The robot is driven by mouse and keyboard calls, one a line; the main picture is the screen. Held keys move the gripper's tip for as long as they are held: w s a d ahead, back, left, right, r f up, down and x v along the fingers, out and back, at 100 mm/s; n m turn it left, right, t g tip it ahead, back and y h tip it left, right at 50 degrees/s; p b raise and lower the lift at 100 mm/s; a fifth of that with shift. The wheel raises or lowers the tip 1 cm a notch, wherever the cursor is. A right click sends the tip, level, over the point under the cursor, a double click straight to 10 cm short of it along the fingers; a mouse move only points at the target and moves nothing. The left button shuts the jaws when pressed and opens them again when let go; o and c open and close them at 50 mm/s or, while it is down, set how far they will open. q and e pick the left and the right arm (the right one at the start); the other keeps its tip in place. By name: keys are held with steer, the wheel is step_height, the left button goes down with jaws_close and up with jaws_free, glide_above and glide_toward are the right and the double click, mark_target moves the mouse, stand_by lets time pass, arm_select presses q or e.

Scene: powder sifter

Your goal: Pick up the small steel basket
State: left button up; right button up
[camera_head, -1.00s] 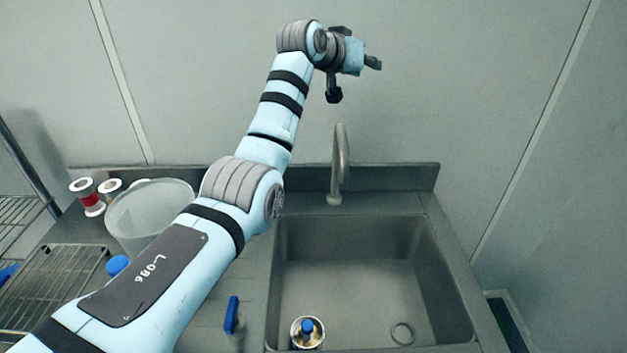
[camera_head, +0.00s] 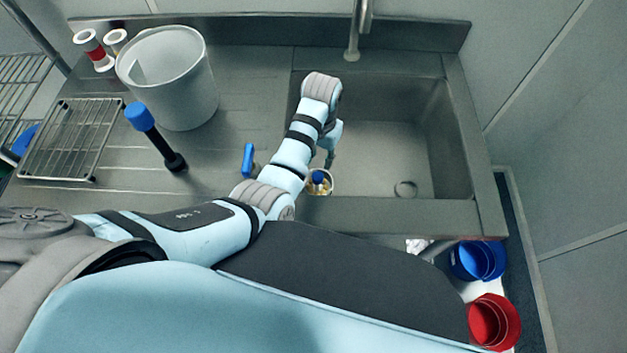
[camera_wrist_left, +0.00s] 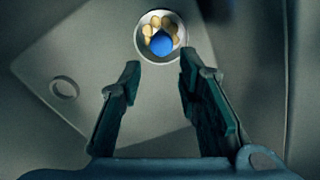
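The small steel basket (camera_head: 321,192) stands in the sink near its front left corner. In the left wrist view it is a round metal cup (camera_wrist_left: 168,58) with several yellowish pieces and a blue-topped thing (camera_wrist_left: 161,42) inside. My left gripper (camera_head: 329,160) is down in the sink, close beside the basket. In the left wrist view its two fingers (camera_wrist_left: 159,65) are spread apart with nothing between them, and the basket lies just beyond their tips. My left arm partly covers the basket's left side in the head view. My right gripper is not in view.
The sink (camera_head: 455,150) has walls around the gripper and a round drain (camera_head: 405,189) to the right. A faucet (camera_head: 356,30) stands behind. On the left counter are a white bucket (camera_head: 185,90), a blue-topped dark tool (camera_head: 155,135), a blue-handled item (camera_head: 248,160) and a wire rack (camera_head: 70,140).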

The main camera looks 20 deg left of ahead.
mark_target(318, 176)
arm_select(q)
step_height(318, 176, down, 12)
steer(key=b, duration=0.3)
steer(key=shift+s+a+r+b, duration=0.1)
steer(key=shift+a+b, duration=0.05)
steer(key=shift+b, duration=0.25)
steer(key=shift+r, duration=0.15)
jaws_close()
